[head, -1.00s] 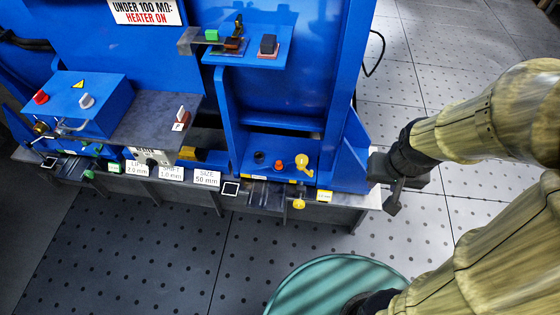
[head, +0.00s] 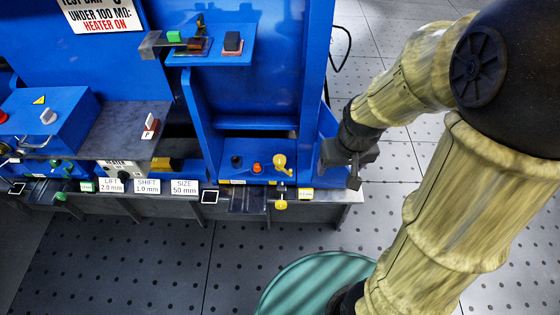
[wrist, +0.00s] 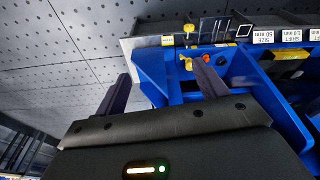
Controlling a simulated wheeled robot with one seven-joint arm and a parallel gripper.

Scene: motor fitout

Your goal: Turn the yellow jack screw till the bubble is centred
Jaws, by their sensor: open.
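The yellow jack screw (head: 281,204) shows as a small yellow knob below the bench's front edge, left of a yellow label (head: 305,193). It also shows in the wrist view (wrist: 188,28), beyond my fingertips. A yellow crank-shaped handle (head: 281,162) stands on the blue shelf above it. My gripper (head: 345,170) is at the right end of the blue frame, right of the jack screw and apart from it. In the wrist view my gripper (wrist: 163,82) has its two fingers wide apart with nothing between them. I cannot make out the bubble.
The blue frame's right side panel (head: 312,100) stands close to my gripper. An orange knob (head: 257,168) and a black knob sit left of the yellow handle. A green knob (head: 61,196) hangs at the far left. A teal round object (head: 315,285) stands on the open floor in front.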

